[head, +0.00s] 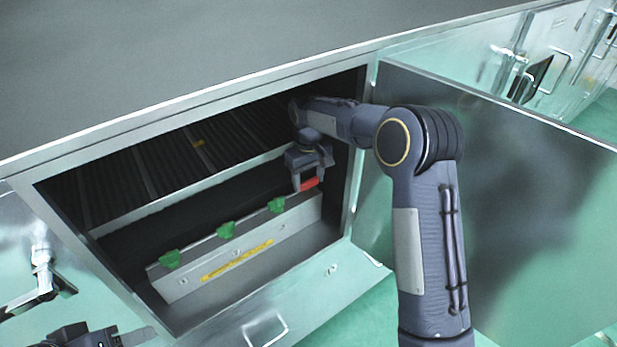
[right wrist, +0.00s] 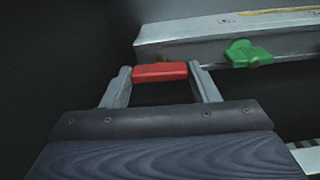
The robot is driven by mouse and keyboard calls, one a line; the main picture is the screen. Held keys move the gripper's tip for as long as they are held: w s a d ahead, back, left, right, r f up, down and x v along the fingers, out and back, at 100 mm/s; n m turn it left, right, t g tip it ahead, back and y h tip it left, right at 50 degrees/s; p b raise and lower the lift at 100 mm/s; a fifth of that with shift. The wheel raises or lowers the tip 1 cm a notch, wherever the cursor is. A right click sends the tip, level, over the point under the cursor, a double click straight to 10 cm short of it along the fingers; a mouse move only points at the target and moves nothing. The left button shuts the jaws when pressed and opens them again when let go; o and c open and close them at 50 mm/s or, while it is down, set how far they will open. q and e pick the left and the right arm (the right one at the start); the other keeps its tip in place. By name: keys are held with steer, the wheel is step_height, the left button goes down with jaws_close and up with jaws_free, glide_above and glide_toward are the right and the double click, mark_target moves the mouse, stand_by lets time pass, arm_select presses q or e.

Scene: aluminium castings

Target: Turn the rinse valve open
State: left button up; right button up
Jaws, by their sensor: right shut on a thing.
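The valve with the red handle (head: 311,184) is at the right end of a pale metal manifold (head: 290,228) inside the open cabinet. Its handle also shows in the right wrist view (right wrist: 160,72), lying crosswise between the fingertips. I take it for the rinse valve; no label on it is readable. My right gripper (head: 306,182) reaches in from the right and is shut on the red handle. The valve body under the handle is hidden. My left gripper (head: 125,337) shows only in part at the bottom left, outside the cabinet, and its jaws are unclear.
Several green valve handles (head: 226,230) stand along the manifold, left of the red one. A yellow strip (head: 237,261) marks its front. The cabinet frame (head: 357,185) surrounds my right arm closely, and an open door (head: 540,215) stands at the right.

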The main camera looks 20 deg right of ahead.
mark_target(308, 181)
steer(key=shift+n, duration=0.4)
steer(key=o, duration=1)
step_height(308, 181, up, 8)
steer(key=shift+f+b, duration=0.1)
steer(key=shift+b, duration=0.45)
